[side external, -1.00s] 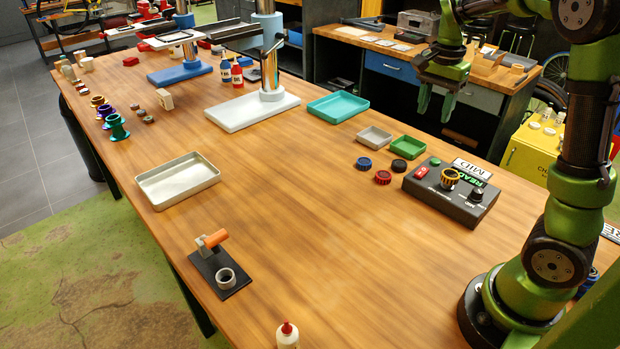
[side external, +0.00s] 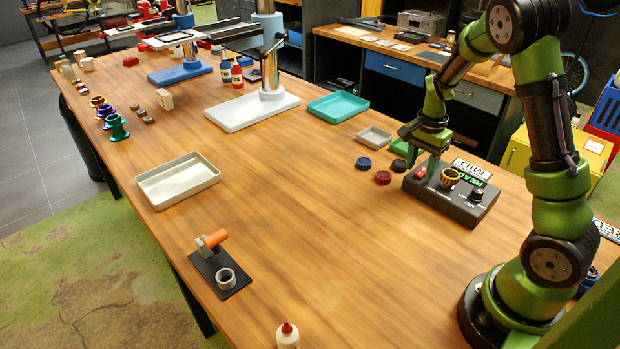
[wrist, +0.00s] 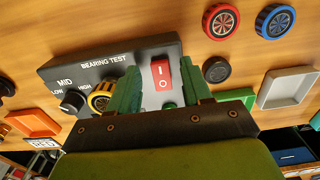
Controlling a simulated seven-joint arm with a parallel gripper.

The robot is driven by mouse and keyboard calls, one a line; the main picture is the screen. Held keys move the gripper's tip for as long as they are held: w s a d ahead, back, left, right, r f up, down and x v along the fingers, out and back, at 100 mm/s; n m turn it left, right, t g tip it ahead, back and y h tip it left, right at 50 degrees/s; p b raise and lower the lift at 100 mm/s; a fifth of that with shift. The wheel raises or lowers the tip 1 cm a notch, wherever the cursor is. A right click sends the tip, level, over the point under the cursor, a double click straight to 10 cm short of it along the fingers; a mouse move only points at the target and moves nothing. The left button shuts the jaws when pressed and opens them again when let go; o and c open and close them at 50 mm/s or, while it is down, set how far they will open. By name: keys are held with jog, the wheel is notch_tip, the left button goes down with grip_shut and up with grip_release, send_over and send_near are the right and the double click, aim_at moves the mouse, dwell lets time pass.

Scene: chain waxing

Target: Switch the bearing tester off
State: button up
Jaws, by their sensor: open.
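The bearing tester (side external: 455,208) is a dark box at the right of the wooden table. It has a red rocker switch (side external: 421,173), a gold-rimmed bearing (side external: 450,179), a black knob (side external: 476,194) and a READY display. In the wrist view the red switch (wrist: 161,73), marked with a line and a circle, shows between my fingers. My gripper (wrist: 160,88) is open and empty, with one green finger on each side of the switch. In the side view my gripper (side external: 424,160) points down over the tester's switch end. Whether it touches the panel I cannot tell. A green button (wrist: 170,105) is partly hidden.
Red (side external: 383,177) and blue (side external: 363,163) caps lie left of the tester. A grey tray (side external: 375,136) and a green tray (wrist: 238,97) are close by. The table's middle is clear.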

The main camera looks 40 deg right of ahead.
jog(key=shift+f, duration=0.5)
grip_shut()
jog(key=shift+d+y, duration=0.3)
jog(key=shift+y, duration=0.4)
jog(key=shift+d+r+y, duration=0.15)
jog(key=shift+d+y, duration=0.05)
jog(key=shift+y, duration=1.2)
grip_release()
jog(key=shift+r, duration=0.15)
